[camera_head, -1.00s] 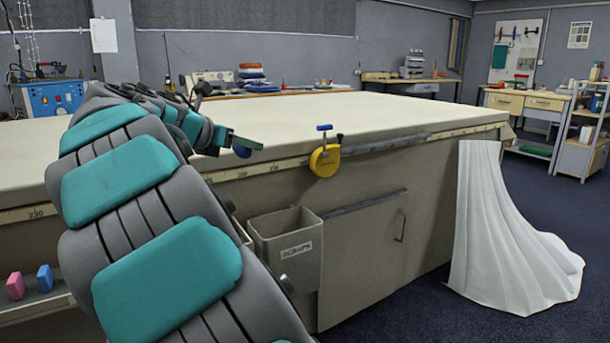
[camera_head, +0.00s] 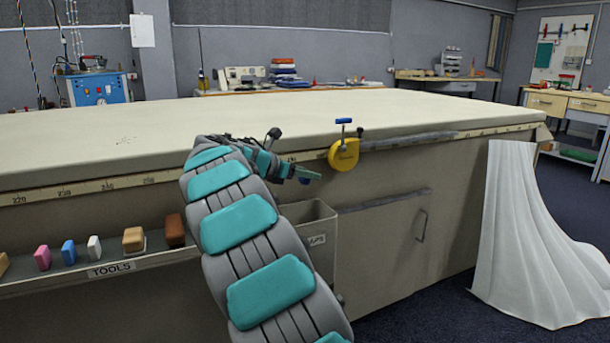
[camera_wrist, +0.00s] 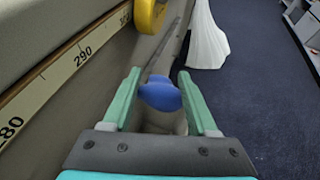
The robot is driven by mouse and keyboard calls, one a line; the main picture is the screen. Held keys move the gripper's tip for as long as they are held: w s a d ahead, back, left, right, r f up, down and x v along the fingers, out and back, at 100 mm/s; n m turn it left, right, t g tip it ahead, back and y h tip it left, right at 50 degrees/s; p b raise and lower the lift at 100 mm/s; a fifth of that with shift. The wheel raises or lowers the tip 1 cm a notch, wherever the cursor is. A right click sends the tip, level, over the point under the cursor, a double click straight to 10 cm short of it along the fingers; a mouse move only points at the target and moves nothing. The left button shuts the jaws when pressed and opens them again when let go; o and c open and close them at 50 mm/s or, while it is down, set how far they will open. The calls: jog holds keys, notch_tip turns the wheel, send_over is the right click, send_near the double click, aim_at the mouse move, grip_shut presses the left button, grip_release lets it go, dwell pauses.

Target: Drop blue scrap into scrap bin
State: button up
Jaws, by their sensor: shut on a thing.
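The blue scrap (camera_wrist: 160,95) is between the two green fingers of my gripper (camera_wrist: 160,88) in the wrist view, and the gripper is shut on it. In the head view my gripper (camera_head: 307,176) is beside the table's front edge, with a small bit of the blue scrap (camera_head: 303,181) showing. The scrap bin (camera_head: 324,232) is a grey-beige open box with a label on the table's front side, partly hidden by my arm. My gripper is above the bin's opening. In the wrist view part of the bin (camera_wrist: 178,124) shows below and behind the scrap.
A yellow tape measure (camera_head: 344,155) hangs at the table edge, right of my gripper. A tools ledge (camera_head: 150,260) with several small blocks is at left. White cloth (camera_head: 520,240) drapes to the floor at right. The long table top (camera_head: 150,130) is mostly clear.

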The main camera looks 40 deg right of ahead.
jog(key=shift+f+b, duration=2.35)
jog(key=shift+b, duration=0.45)
jog(key=shift+r, duration=0.1)
jog(key=o, duration=1.4)
jog(key=p+v, duration=0.1)
jog(key=v, duration=0.7)
jog(key=shift+d, duration=0.1)
